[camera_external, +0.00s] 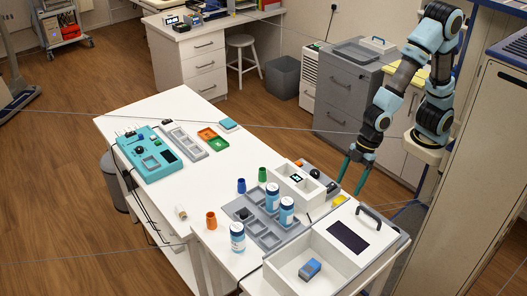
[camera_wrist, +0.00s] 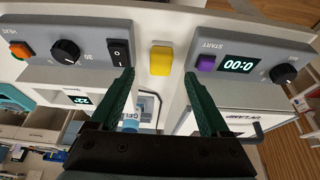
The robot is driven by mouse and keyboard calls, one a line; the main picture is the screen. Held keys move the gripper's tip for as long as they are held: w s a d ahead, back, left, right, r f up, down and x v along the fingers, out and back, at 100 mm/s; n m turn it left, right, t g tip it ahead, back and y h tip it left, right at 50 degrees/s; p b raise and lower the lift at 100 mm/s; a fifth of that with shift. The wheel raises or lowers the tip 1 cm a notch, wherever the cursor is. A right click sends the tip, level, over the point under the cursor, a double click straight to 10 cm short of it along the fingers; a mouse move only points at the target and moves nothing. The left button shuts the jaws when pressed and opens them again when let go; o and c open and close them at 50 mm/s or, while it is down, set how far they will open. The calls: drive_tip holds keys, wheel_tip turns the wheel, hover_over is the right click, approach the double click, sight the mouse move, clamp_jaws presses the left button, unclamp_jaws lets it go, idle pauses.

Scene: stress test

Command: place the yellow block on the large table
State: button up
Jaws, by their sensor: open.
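The yellow block (camera_wrist: 161,60) sits on a white surface between two grey control panels in the wrist view. In the external view it shows small and partly hidden as a yellow patch (camera_external: 338,201) near the right end of the worktop. My gripper (camera_external: 352,180) points down above that end, from the right. In the wrist view my gripper (camera_wrist: 159,73) is open and empty, its green fingers apart with the block between and beyond their tips. The large white table (camera_external: 190,183) runs from centre left to the lower right; which part counts as large is unclear.
A teal device (camera_external: 150,155) is at far left. The table's middle is clear.

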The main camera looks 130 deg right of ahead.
sight(341, 200)
drive_tip(key=shift+w+p+x, duration=0.15)
drive_tip(key=shift+p+x, duration=0.1)
drive_tip(key=shift+x, duration=1.5)
drive_tip(key=shift+w+p+x, duration=0.15)
drive_tip(key=shift+p+x, duration=0.1)
drive_tip(key=shift+x, duration=1.45)
drive_tip(key=shift+r, duration=0.1)
clamp_jaws()
